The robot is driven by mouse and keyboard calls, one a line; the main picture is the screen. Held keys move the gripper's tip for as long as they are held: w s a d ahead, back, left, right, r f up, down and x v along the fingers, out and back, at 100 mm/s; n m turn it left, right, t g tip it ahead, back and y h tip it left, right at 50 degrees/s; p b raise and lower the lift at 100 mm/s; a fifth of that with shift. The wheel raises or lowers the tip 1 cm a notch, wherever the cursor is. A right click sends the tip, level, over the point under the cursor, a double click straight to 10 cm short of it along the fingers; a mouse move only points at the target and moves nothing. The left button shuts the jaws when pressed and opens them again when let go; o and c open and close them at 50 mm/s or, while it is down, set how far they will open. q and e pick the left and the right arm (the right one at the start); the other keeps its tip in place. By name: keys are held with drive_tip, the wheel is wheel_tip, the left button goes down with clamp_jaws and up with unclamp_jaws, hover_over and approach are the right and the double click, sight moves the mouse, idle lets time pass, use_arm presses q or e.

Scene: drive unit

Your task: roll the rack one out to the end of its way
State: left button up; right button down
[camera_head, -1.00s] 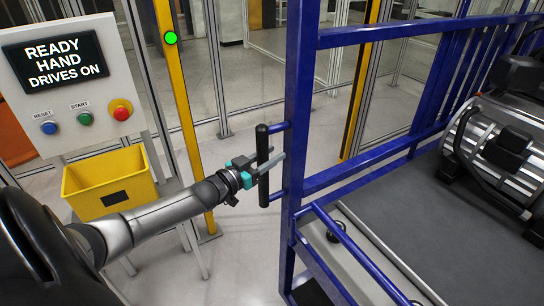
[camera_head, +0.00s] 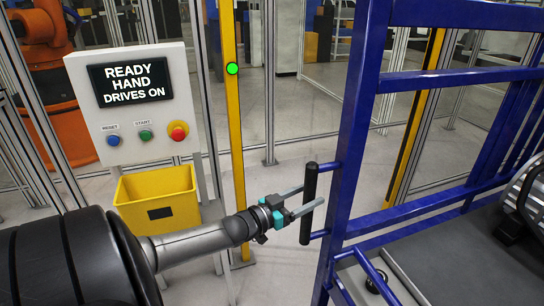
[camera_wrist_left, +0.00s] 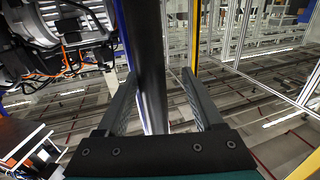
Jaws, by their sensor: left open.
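The rack is a blue frame (camera_head: 358,130) at the right of the head view, with a black upright handle (camera_head: 306,228) on its near left post. In the left wrist view, the dark handle (camera_wrist_left: 150,50) stands between the two spread fingers. Its lower end is hidden behind the gripper's palm. I cannot tell whether either finger touches it. My right gripper is not in view.
A control panel (camera_head: 180,85) reading "READY HAND DRIVES ON" stands at the left, above a yellow bin (camera_head: 183,185). A yellow post (camera_head: 230,130) with a green light rises behind my left arm. The rack's grey deck (camera_head: 455,265) carries machinery (camera_head: 530,195).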

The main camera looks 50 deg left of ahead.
use_arm(q)
drive_tip(key=s+a+p, duration=0.1)
drive_tip(key=s, duration=1)
drive_tip(key=shift+s+a, duration=0.25)
drive_tip(key=shift+a, duration=0.1)
drive_tip(key=shift+r, duration=0.1)
drive_tip(key=shift+c, duration=0.3)
